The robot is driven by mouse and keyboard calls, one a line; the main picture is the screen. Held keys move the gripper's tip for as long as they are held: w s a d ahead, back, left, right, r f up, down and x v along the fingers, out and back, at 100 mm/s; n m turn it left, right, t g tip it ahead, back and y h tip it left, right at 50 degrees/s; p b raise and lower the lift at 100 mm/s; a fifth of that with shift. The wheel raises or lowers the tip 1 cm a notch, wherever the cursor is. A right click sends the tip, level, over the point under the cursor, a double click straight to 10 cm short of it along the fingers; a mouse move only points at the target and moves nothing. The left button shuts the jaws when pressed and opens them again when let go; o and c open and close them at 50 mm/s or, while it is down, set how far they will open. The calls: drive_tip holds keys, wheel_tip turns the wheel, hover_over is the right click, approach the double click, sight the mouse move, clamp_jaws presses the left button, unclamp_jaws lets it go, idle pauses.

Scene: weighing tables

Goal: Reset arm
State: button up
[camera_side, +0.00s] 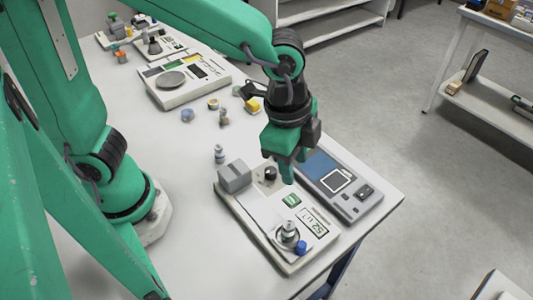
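My gripper (287,172) is green, on a black wrist, and points down above the back part of a white scale (252,222). Its fingers overlap each other from this angle, so I cannot tell if there is a gap between them. I see nothing held in it. The white scale has a lit display and a round pan at its front end. A metal weight (289,230) stands on the pan, with a small blue object (301,248) at its edge. A grey block (234,176) and a dark knob (270,173) are at the scale's back end.
A grey-blue scale (345,190) stands right beside the white one. Another white scale (188,84) is farther back, with several small loose objects, including a yellow block (252,106), near it. A small metal weight (219,154) stands behind the grey block. The white table (190,185) is clear left of the scale.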

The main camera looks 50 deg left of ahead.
drive_tip(key=s+a+r+n+t, duration=0.2)
drive_tip(key=a+n, duration=0.4)
drive_tip(key=a, duration=0.5)
drive_tip(key=s+a+r+n+t+y, duration=0.1)
drive_tip(key=a+r+n, duration=0.4)
drive_tip(key=a, duration=0.6)
drive_tip(key=shift+s+n+t, duration=0.7)
drive_tip(key=shift+s+n, duration=0.25)
drive_tip(key=shift+n, duration=0.15)
drive_tip(key=shift+o, duration=0.4)
drive_tip(key=o, duration=0.7)
drive_tip(key=shift+w+d+r, duration=0.1)
drive_tip(key=shift+d, duration=0.05)
drive_tip(key=o, duration=0.4)
drive_tip(key=shift+w+d+m, duration=0.15)
drive_tip(key=shift+d+m, duration=0.1)
drive_tip(key=shift+m, duration=0.05)
drive_tip(key=shift+o, duration=0.8)
drive_tip(key=w+d+m+g+h, duration=0.1)
drive_tip(key=w+d+m+g, duration=0.2)
drive_tip(key=d+m, duration=0.6)
drive_tip(key=d, duration=0.3)
drive_tip(key=shift+r, duration=0.3)
drive_tip(key=s+d+f+m+g+y, duration=0.1)
drive_tip(key=s+d+f+m+g, duration=0.1)
drive_tip(key=d+m, duration=0.6)
drive_tip(key=d, duration=0.5)
drive_tip(key=shift+s+d+f+g, duration=0.15)
drive_tip(key=shift+s+d+g, duration=0.1)
drive_tip(key=shift+s+g, duration=0.05)
